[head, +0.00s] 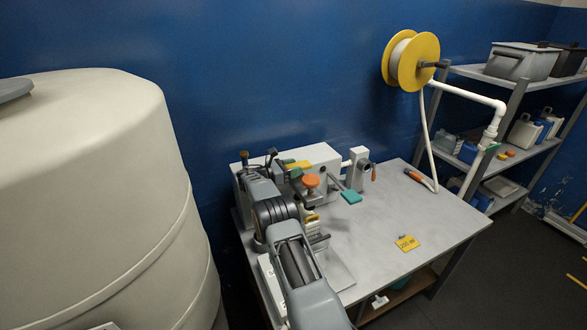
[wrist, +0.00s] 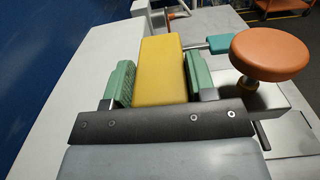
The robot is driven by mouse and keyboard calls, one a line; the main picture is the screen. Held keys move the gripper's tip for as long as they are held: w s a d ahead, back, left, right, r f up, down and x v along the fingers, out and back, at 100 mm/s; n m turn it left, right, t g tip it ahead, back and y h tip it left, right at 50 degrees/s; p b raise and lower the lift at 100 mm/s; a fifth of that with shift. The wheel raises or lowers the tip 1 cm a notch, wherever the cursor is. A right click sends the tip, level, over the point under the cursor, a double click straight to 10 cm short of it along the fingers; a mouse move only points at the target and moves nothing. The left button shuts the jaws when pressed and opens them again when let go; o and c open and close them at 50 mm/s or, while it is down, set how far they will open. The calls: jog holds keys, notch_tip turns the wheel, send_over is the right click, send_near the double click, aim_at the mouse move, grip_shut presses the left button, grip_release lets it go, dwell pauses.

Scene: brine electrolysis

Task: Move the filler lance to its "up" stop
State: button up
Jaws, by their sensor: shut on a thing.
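My gripper (wrist: 161,84) has its two green pads on either side of a yellow block (wrist: 160,62) and is shut on it. In the head view the yellow block (head: 299,164) shows at the top of the bench device, beside my gripper (head: 289,168). The block looks like a handle of the filler lance, but I cannot tell for certain. Its far end and what it joins to are hidden. My arm covers part of the device in the head view.
An orange round knob (wrist: 270,55) stands close to the right of my gripper, with a teal paddle (wrist: 219,43) behind it. A white housing (head: 322,158) stands at the back of the bench (head: 440,222). A large pale tank (head: 90,200) fills the left. The bench's right half is mostly clear.

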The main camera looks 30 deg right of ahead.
jog(key=c, duration=0.6)
jog(key=shift+r+p, duration=0.55)
jog(key=shift+r, duration=1.85)
jog(key=shift+c, duration=0.2)
jog(key=o, duration=1)
jog(key=shift+o, duration=1.4)
jog(key=shift+f, duration=0.1)
jog(key=w+a+b, duration=0.2)
jog(key=a+b, duration=0.1)
jog(key=a, duration=1)
jog(key=shift+a, duration=0.35)
jog(key=shift+s, duration=0.1)
